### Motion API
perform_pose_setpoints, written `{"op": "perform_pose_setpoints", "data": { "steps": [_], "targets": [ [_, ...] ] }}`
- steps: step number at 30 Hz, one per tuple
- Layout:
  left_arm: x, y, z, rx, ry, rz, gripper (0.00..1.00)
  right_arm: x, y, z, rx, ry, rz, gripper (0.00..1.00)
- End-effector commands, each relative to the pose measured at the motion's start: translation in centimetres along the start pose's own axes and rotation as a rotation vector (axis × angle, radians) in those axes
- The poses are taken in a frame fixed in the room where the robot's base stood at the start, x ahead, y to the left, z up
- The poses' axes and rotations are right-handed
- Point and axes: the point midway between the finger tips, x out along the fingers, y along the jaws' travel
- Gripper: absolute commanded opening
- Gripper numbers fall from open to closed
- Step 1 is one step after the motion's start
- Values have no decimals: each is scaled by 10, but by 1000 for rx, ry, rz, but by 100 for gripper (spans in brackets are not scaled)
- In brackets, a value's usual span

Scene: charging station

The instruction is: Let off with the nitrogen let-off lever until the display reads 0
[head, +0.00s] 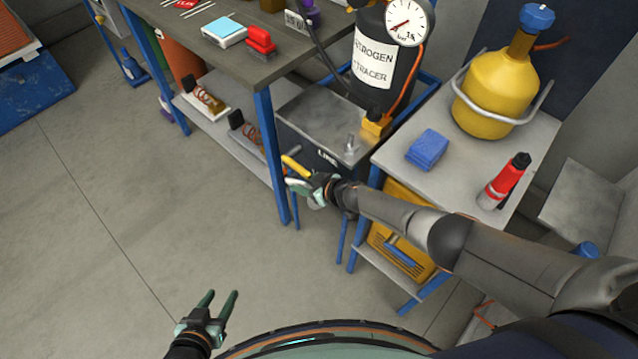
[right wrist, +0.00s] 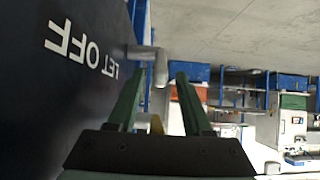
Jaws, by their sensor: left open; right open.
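The nitrogen cylinder (head: 372,75) is dark with a white label and stands at the top of the head view. Its round gauge (head: 409,22) has a red needle; I cannot read its value surely. Below stands a grey metal box (head: 320,120) with a dark front. A yellow handle (head: 295,166) sticks out at that front. My right gripper (head: 298,186) is open beside it. In the right wrist view, the open fingers (right wrist: 156,85) are near a grey metal stub (right wrist: 157,64) beside the LET OFF lettering (right wrist: 80,48). My left gripper (head: 222,298) is open and empty, over the floor.
A white side table (head: 465,160) holds a yellow tank (head: 495,95), blue cloth (head: 427,149) and red bottle (head: 505,180). The floor at left is clear.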

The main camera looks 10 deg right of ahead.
Motion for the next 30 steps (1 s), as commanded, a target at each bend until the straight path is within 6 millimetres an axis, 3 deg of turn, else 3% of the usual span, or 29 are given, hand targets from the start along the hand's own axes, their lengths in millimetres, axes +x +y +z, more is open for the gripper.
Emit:
{"op": "perform_pose_setpoints", "data": {
  "steps": [18,24,30],
  "targets": [
    [-57,-3,-55,-3,-4,-18,50,-100,0,-3,0,-2,0,50],
    [-62,-2,-60,-4,-5,-17,50,-115,0,-1,-1,-1,0,50],
    [-62,-1,-60,-4,-6,-16,50,-117,0,0,-1,0,0,50]
  ]
}}
